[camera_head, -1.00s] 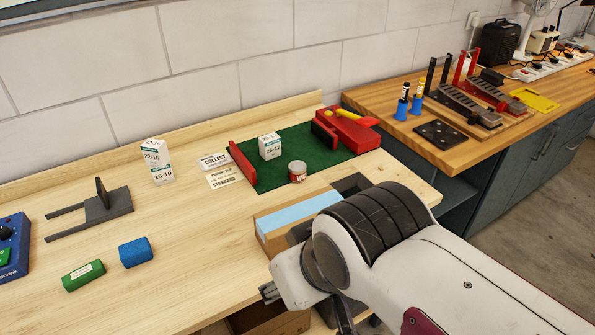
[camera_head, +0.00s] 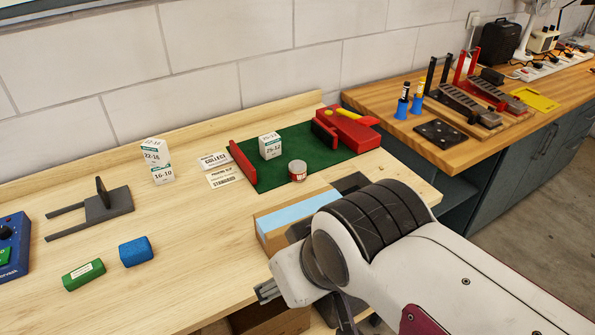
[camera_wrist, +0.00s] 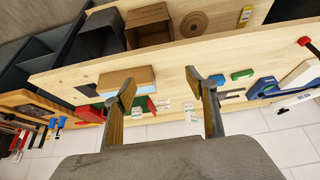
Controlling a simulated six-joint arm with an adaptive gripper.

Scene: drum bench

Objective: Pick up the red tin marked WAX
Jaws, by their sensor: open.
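The red tin (camera_head: 297,171) with a pale lid stands upright at the front edge of the green mat (camera_head: 318,156). Its side label is too small to read fully. My gripper (camera_wrist: 162,88) is open in the wrist view, with nothing between its fingers. In the head view only part of my gripper shows, low and left of my arm, in front of the tin and well apart from it. I cannot surely pick out the tin in the wrist view.
A white box (camera_head: 270,146) stands on the mat behind the tin, and a red clamp-like fixture (camera_head: 347,126) is at its right. Stacked white boxes (camera_head: 162,174) stand left.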

